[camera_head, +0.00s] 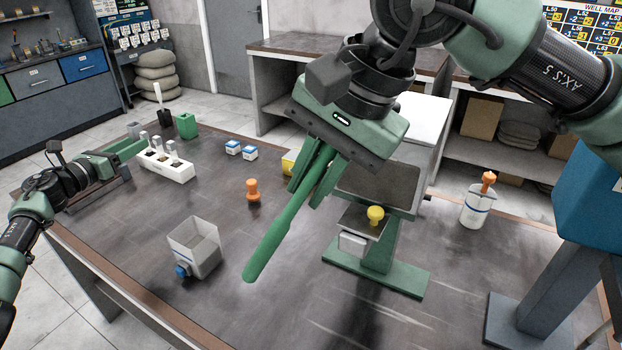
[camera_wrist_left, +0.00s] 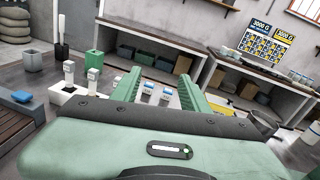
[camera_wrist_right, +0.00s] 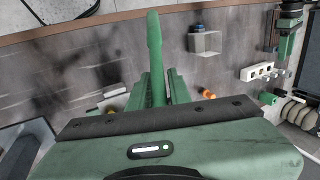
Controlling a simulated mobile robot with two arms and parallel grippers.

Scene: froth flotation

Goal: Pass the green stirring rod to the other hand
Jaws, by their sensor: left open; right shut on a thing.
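The green stirring rod (camera_head: 272,240) is held in my right gripper (camera_head: 318,172), which is shut on it high above the middle of the table. The rod tilts, its thick rounded end pointing down and toward the front left. In the right wrist view the rod (camera_wrist_right: 154,55) sticks out beyond the finger pair (camera_wrist_right: 160,90). My left gripper (camera_head: 125,150) is at the table's left side, far from the rod. It is open and empty, its two fingers (camera_wrist_left: 160,92) apart in the left wrist view.
A white rack (camera_head: 168,168) with several vials stands near my left gripper. A bottle (camera_head: 477,208) stands at right. The front middle table is clear.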

